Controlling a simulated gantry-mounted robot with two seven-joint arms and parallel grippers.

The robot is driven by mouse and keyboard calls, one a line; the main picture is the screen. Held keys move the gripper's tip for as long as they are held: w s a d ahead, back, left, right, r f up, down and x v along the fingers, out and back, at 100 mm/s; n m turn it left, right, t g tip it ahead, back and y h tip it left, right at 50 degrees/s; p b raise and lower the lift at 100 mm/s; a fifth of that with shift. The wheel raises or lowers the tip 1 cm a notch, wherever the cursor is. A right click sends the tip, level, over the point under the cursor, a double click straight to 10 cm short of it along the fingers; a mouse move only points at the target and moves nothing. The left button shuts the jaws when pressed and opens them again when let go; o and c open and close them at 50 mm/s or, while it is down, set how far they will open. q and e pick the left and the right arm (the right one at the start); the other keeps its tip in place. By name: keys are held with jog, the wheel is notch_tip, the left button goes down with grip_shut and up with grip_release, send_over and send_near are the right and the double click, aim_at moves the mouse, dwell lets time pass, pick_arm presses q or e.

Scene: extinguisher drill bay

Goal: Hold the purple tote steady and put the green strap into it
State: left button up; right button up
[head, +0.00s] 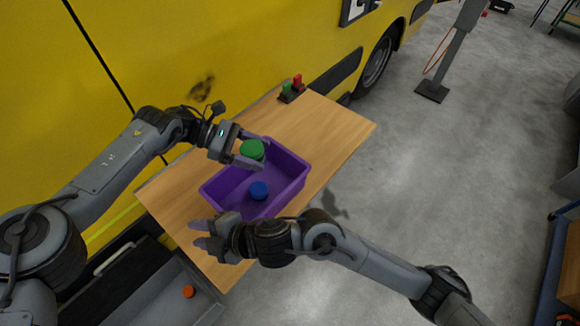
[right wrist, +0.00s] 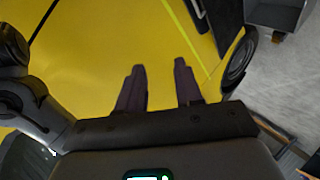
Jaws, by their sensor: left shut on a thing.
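The purple tote (head: 292,192) is an open box on the wooden table. The green strap (head: 252,149) looks like a short round roll. My left gripper (head: 253,152) is shut on the green strap, with a finger on either side, over the far end of the tote. My right gripper (head: 202,236) is beside the tote's near left corner; its contact with the tote cannot be told. In the right wrist view its two fingers (right wrist: 160,90) are apart with nothing between them.
A blue roll (head: 259,190) lies inside the tote. A dark holder with red and green pieces (head: 291,91) stands at the table's far edge. The wooden table (head: 335,130) is bare at right. A yellow van (head: 190,50) borders it. An orange roll (head: 188,291) lies lower down.

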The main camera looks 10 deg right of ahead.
jog(key=n+g, duration=0.1)
jog(key=n, duration=0.1)
jog(key=g+h, duration=0.5)
jog(key=h, duration=0.6)
send_over(289, 187)
notch_tip(289, 187, down, 11)
jog(key=shift+w+a+r, duration=0.1)
jog(key=shift+r, duration=0.1)
jog(key=shift+c, duration=0.3)
